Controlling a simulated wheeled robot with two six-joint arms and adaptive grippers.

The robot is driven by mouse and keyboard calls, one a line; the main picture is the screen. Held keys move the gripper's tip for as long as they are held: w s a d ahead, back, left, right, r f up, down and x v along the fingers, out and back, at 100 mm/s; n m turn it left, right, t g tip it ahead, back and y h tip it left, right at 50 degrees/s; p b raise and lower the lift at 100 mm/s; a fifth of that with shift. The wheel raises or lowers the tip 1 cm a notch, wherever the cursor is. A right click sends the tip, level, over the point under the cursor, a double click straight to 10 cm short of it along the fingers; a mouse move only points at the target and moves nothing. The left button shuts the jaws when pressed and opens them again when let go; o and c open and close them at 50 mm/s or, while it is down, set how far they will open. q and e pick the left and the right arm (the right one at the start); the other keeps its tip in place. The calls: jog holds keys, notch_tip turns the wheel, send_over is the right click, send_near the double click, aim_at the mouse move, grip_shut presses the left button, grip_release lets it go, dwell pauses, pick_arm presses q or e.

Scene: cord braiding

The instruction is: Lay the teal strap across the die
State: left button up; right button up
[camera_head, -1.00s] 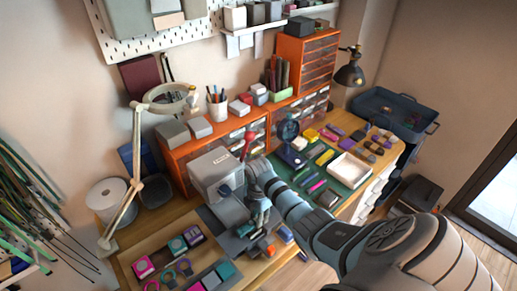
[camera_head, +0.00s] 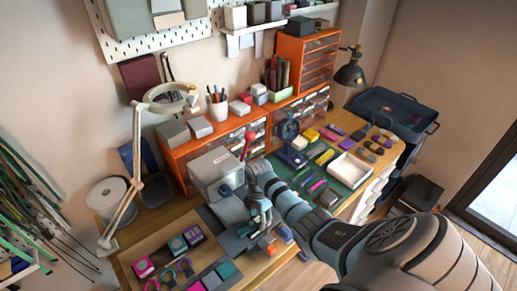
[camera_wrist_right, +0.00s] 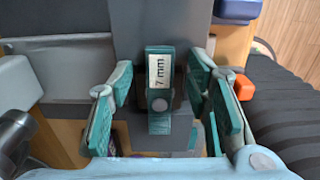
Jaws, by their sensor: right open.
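My right gripper (camera_head: 258,218) is open beside the grey press (camera_head: 215,168) on the bench. In the right wrist view its teal finger pads (camera_wrist_right: 160,105) stand apart on both sides of a dark teal piece (camera_wrist_right: 158,125). This piece carries a white "7 mm" label and a round grey stud, and lies on a dark grey surface. I cannot tell whether it is the die or part of the strap. No visible contact joins the pads to it. Teal pieces (camera_head: 225,270) also lie at the front of the bench; I cannot single out the strap. My left gripper is out of view.
An orange block (camera_wrist_right: 243,88) is just right of the fingers. A magnifier lamp (camera_head: 135,150) stands left of the press. A green mat (camera_head: 335,190) with small coloured pieces and a white tray (camera_head: 355,169) lies to the right. Orange drawer units (camera_head: 190,150) stand behind.

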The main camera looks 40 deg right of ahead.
notch_tip(320, 180, up, 12)
dwell(0.4)
